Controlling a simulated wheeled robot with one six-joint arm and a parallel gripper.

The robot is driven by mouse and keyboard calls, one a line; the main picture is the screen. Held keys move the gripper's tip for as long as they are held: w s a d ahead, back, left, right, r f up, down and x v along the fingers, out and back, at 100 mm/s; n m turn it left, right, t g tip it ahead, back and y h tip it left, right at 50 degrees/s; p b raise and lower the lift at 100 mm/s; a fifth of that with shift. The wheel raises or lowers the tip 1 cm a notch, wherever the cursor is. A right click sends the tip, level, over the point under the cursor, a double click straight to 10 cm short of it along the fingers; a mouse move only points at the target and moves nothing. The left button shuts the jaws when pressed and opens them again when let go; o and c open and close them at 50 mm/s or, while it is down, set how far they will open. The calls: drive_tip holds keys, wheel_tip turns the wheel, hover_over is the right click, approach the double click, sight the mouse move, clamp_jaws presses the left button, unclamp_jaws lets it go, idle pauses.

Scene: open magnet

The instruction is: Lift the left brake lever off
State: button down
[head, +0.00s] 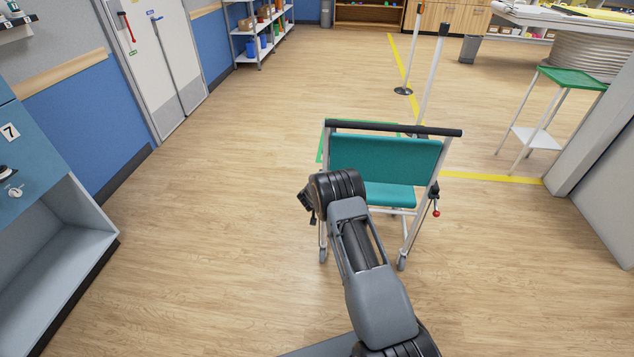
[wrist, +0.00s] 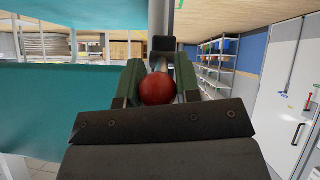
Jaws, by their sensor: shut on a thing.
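The transfer chair (head: 385,157) has a teal back and seat, a white frame and a black push bar. In the wrist view, which is upside down, the left brake lever's red ball knob (wrist: 158,89) sits between the two fingers of my gripper (wrist: 158,76). The gripper is shut on this knob. A black block (wrist: 162,46) on a grey frame post shows just beyond it. In the head view my arm hides the gripper and the left knob. The right brake lever (head: 436,206), with its red knob, hangs free at the chair's right side.
The chair's teal back (wrist: 50,105) is close beside my gripper in the wrist view. A post (head: 435,75) stands behind the chair. A green-topped stand (head: 572,78) is at the right. A blue cabinet (head: 30,160) is at the left. The floor between cabinet and chair is clear.

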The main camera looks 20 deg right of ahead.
drive_tip(key=shift+w+r+g+p, duration=0.15)
drive_tip(key=shift+r+g+p, duration=0.25)
drive_tip(key=shift+p, duration=1.9)
drive_tip(key=shift+f, duration=0.1)
drive_tip(key=c, duration=0.9)
unclamp_jaws()
drive_tip(key=v, duration=1.3)
drive_tip(key=shift+r+p, duration=0.4)
drive_tip(key=shift+r, duration=0.05)
